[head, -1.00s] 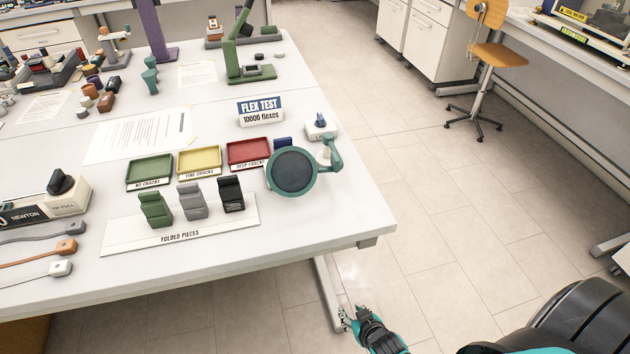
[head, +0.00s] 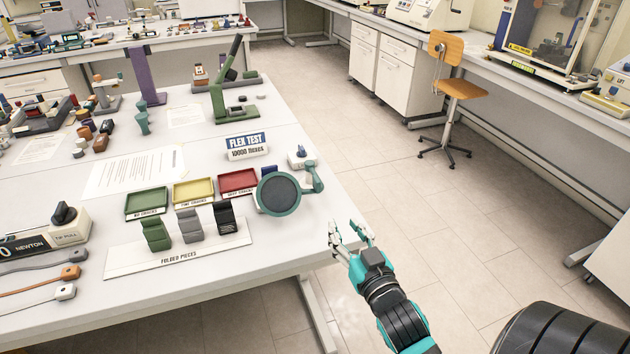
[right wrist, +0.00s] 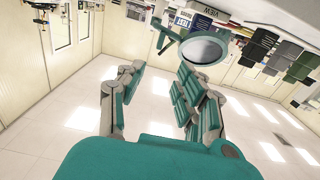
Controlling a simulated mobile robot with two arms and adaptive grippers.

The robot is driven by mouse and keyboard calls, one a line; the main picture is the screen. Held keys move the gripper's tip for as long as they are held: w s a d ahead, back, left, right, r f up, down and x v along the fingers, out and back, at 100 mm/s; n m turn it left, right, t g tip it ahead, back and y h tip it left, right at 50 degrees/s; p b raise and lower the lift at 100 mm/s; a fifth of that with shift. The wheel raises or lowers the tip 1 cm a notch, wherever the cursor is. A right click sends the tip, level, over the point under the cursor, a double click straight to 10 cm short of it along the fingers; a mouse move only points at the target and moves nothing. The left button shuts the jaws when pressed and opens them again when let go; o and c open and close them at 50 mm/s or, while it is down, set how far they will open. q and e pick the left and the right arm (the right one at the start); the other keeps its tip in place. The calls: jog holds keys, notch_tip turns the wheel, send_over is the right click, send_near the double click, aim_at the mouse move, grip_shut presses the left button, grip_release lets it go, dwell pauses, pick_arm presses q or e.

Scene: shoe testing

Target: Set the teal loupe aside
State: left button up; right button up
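The teal loupe (head: 279,194) has a round dark lens in a teal ring, with a jointed arm at its right. It stands near the right edge of the white table, beside the red tray. It also shows at the top of the right wrist view (right wrist: 203,51), beyond the fingers. My right gripper (head: 350,228) is open and empty, just off the table's right edge, to the right of and nearer than the loupe. Its spread fingers also show in the right wrist view (right wrist: 160,92). My left gripper is not in view.
A green tray (head: 146,213), a yellow tray (head: 210,181) and a red tray (head: 255,178) lie left of the loupe. The folded pieces board (head: 180,257) is in front. A flex test sign (head: 246,146) stands behind. Floor right of the table is clear; an orange chair (head: 446,88) stands farther back.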

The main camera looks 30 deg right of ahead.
aim_at(319, 183)
jog(key=p+x, duration=0.1)
jog(key=x, duration=0.4)
jog(key=p+x, duration=0.1)
jog(key=x, duration=0.5)
jog(key=r+p+x, duration=0.1)
jog(key=x, duration=0.5)
jog(key=shift+d, duration=0.1)
jog(key=shift+c, duration=0.3)
grip_shut()
